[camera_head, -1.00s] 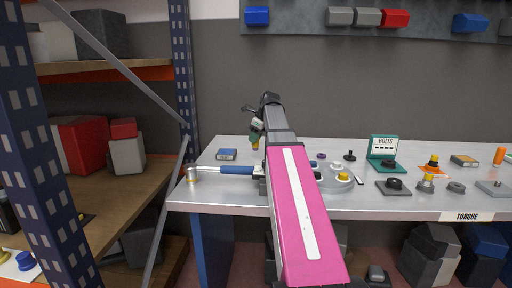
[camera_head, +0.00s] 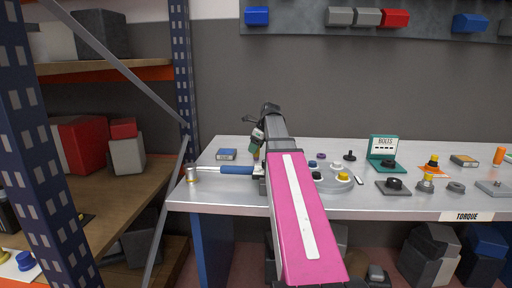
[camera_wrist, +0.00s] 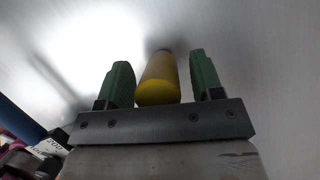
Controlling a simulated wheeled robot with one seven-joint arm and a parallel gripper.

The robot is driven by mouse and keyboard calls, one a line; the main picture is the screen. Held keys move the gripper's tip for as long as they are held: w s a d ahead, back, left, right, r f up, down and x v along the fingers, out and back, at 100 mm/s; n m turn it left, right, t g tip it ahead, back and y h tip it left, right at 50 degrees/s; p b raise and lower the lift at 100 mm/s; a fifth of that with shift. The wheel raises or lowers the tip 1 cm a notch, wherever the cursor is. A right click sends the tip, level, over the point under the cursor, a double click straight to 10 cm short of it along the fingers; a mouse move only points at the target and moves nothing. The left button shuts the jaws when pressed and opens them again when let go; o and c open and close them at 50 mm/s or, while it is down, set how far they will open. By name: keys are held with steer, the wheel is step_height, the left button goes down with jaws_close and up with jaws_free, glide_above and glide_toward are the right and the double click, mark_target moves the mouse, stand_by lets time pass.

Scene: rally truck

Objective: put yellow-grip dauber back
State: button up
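The yellow-grip dauber (camera_wrist: 158,82) stands between the two green fingers of my gripper (camera_wrist: 163,72) in the wrist view. A gap shows between the grip and the right finger, and the left finger is close beside it. The fingers look open around it. Its far end is dark and hard to make out against the bright metal surface. In the head view my gripper (camera_head: 257,147) is low over the left part of the workbench, with a small yellow patch just below it. My pink arm hides part of the bench there.
A shelf post (camera_head: 181,70) stands left.

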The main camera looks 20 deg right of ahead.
steer(key=v, duration=1.2)
steer(key=shift+r, duration=0.2)
stand_by(0.4)
